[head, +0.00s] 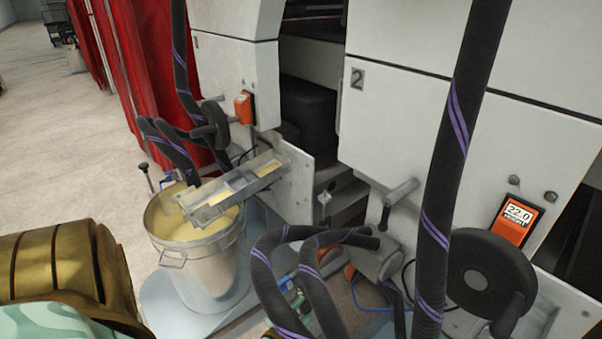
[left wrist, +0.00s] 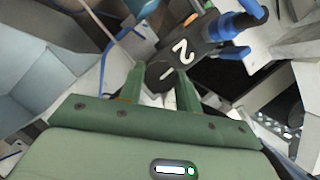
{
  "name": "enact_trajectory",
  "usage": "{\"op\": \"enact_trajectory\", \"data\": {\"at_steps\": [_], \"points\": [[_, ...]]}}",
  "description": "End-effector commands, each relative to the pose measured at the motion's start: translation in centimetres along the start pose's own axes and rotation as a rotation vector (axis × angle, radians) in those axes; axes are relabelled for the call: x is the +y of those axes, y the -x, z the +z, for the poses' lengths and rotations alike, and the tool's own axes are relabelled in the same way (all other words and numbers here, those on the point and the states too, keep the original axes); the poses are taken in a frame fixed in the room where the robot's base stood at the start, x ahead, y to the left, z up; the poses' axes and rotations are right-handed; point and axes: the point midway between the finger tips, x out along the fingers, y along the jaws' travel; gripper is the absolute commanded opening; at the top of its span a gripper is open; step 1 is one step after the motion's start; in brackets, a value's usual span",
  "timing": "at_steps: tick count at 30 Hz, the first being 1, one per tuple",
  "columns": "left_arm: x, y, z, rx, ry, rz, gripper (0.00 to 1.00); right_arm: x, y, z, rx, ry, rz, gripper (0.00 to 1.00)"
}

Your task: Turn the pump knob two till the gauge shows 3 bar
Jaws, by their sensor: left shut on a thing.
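In the left wrist view my left gripper (left wrist: 160,80) has its two green fingers shut on the black pump knob two (left wrist: 178,53). The knob bears a white "2", with blue fittings close beside it. The part of the knob between the fingertips is partly hidden. In the head view a part of my arm shows at the lower left, but the fingers on the knob cannot be made out. I see no pressure gauge that I can read in either view. My right gripper is not in view.
A metal bucket (head: 215,265) of cream liquid stands below a tray (head: 213,213). Dark hoses with purple stripes (head: 452,150) hang in front of the machine's white panels (head: 398,125). Floor is clear at left.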

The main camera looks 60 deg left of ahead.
Motion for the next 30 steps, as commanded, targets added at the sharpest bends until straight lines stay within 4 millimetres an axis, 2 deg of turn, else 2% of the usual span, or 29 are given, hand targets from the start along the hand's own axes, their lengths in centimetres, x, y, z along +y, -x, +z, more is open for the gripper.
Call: {"op": "enact_trajectory", "data": {"at_steps": [14, 15, 17, 30], "points": [[0.25, 0.15, 0.12, -0.003, -0.016, -0.002, 0.11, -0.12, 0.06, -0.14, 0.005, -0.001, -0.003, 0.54], [0.25, 0.15, 0.12, -0.003, -0.016, -0.001, 0.39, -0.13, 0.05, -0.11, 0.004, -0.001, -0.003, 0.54], [0.23, 0.14, 0.12, -0.003, -0.016, -0.002, 0.55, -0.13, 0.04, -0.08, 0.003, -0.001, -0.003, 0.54], [0.06, 0.03, 0.04, -0.001, -0.015, -0.005, 0.55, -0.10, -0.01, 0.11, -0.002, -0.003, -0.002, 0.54]]}}
